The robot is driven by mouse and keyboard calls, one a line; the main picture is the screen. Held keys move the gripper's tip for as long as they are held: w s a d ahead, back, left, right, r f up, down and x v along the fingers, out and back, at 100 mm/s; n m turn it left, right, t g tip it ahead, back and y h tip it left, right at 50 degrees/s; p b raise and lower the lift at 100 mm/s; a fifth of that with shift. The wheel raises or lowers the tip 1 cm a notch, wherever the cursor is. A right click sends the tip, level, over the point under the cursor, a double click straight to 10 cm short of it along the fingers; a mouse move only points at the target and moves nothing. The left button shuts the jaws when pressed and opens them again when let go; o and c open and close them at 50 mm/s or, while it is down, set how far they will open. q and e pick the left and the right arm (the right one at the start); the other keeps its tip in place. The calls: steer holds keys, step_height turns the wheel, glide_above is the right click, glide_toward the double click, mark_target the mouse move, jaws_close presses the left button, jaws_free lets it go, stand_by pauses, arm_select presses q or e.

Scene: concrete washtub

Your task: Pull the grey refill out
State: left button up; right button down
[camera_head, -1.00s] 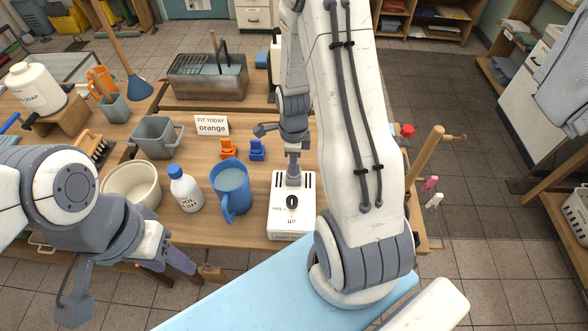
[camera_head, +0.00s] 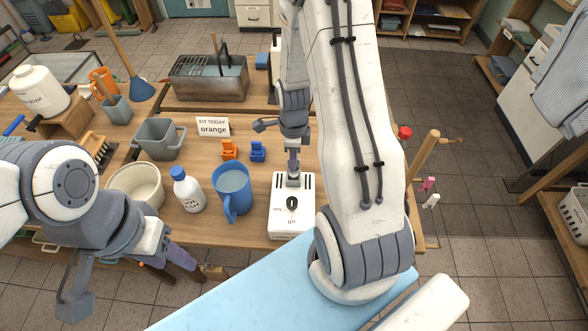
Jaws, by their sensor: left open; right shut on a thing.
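A white box (camera_head: 292,221) with dark slots and a round black dial stands at the front of the wooden table. The grey refill (camera_head: 293,180) shows as a small grey block at the box's slotted end. My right gripper (camera_head: 293,169) points down over it and is shut on it. The refill's lower part is hidden, so I cannot tell how deep it sits. An orange refill (camera_head: 229,149) and a blue refill (camera_head: 257,151) stand upright behind the box. My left gripper (camera_head: 182,268) is open and empty by the table's front edge, away from the box.
A card (camera_head: 213,126) reads "FIT TODAY orange". A blue jug (camera_head: 231,184), a white bottle (camera_head: 186,188) and a cream bowl (camera_head: 137,186) stand left of the box. A grey tub (camera_head: 158,139) is behind them.

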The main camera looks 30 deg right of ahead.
steer(key=shift+r+p, duration=2.1)
steer(key=shift+r, duration=0.45)
